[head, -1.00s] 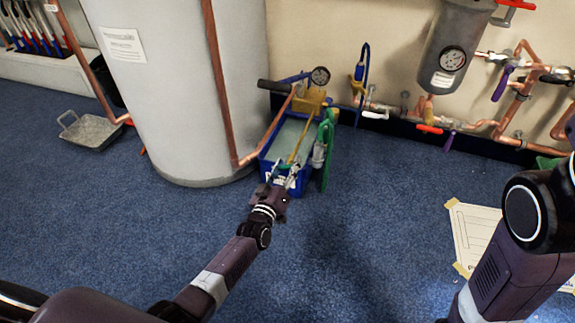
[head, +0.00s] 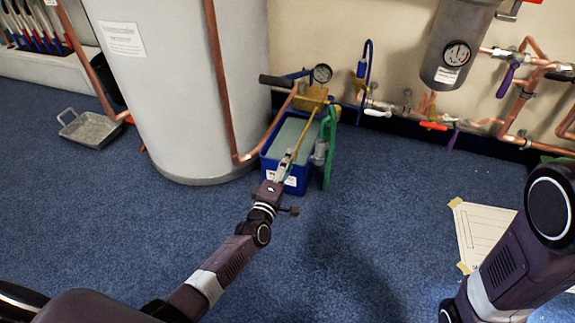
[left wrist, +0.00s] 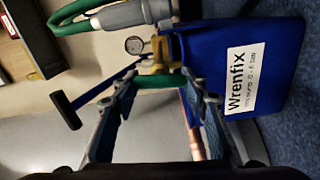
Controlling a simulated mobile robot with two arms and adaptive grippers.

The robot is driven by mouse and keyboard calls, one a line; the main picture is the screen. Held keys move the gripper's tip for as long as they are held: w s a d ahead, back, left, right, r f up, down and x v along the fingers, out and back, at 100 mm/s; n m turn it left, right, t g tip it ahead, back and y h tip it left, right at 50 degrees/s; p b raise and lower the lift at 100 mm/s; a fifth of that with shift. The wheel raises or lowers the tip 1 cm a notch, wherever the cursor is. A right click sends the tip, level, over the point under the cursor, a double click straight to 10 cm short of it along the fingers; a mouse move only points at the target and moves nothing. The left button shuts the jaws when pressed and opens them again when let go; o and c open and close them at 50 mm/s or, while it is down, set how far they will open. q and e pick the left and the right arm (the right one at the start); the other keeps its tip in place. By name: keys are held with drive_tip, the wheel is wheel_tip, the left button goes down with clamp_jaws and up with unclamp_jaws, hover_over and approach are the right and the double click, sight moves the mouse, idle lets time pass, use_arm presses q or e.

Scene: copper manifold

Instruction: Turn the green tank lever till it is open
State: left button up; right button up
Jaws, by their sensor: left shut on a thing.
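The blue tank (head: 271,172), labelled Wrenfix in the left wrist view (left wrist: 225,50), stands on the floor beside the big white cylinder. A yellow brass pump block (head: 312,97) with a gauge sits at its back edge. My left gripper (head: 289,158) is at the tank's near side. In the left wrist view, a short green lever (left wrist: 160,81) lies across between the fingertips, by the brass block, and the gripper is shut on it. The fingers partly hide its ends. I cannot tell the lever's angle in the head view. My right gripper is out of view.
A green hose (head: 329,150) hangs at the tank's right side. A black-gripped blue pump handle (head: 277,81) reaches left over the tank. Copper pipes (head: 486,126) run along the wall. The carpet in front is clear, with a taped paper sheet (head: 488,238) at right.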

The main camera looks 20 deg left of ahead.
use_arm(q)
drive_tip(key=shift+f+n, duration=0.1)
drive_tip(key=shift+n, duration=0.7)
drive_tip(key=o, duration=1.2)
drive_tip(key=shift+c, duration=0.2)
